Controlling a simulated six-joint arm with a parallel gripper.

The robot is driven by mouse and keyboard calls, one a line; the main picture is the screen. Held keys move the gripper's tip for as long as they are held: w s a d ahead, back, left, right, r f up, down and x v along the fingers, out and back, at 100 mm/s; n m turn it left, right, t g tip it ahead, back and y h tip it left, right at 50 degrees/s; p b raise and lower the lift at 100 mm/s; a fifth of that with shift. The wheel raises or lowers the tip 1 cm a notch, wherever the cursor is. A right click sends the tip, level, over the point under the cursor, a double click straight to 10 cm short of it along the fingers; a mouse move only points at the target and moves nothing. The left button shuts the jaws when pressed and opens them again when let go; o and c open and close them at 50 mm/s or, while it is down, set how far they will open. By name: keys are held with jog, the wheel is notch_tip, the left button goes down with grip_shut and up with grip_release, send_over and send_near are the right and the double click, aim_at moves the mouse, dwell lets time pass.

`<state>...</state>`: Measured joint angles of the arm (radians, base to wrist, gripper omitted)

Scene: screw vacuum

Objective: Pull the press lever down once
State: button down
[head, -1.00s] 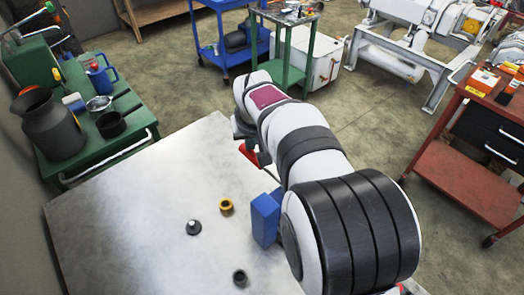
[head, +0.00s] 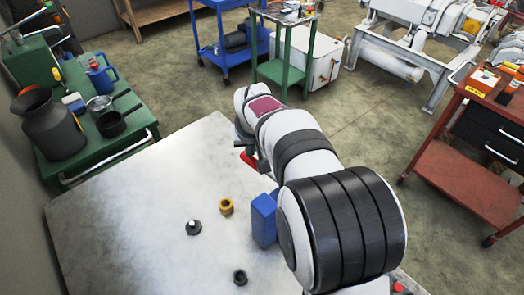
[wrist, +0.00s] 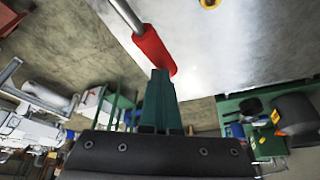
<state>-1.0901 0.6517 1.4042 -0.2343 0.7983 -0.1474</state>
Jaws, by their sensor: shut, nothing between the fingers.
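The press lever shows in the wrist view as a red grip (wrist: 153,50) on a metal rod (wrist: 125,14), slanting over the pale table. My gripper (wrist: 160,74) is shut and empty. Its dark green fingers point at the lower end of the red grip, very close to it; I cannot tell whether they touch. In the head view only a small part of the red grip (head: 247,159) shows beside my arm. The blue press body (head: 264,219) stands at the table's right side, partly behind my arm. My gripper's fingertips are hidden in the head view.
On the table (head: 120,220) lie a yellow ring (head: 226,206), a dark cone-shaped part (head: 194,227) and a dark ring (head: 240,277). The table's left part is clear. A green cart (head: 75,165) with a dark jug (head: 50,122) stands beyond the far left edge.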

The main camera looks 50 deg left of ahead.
jog(key=shift+f, duration=1.05)
jog(key=shift+d+f, duration=0.1)
jog(key=shift+f, duration=0.15)
notch_tip(320, 180, up, 11)
jog(key=shift+r, duration=0.15)
dwell(0.7)
dwell(0.7)
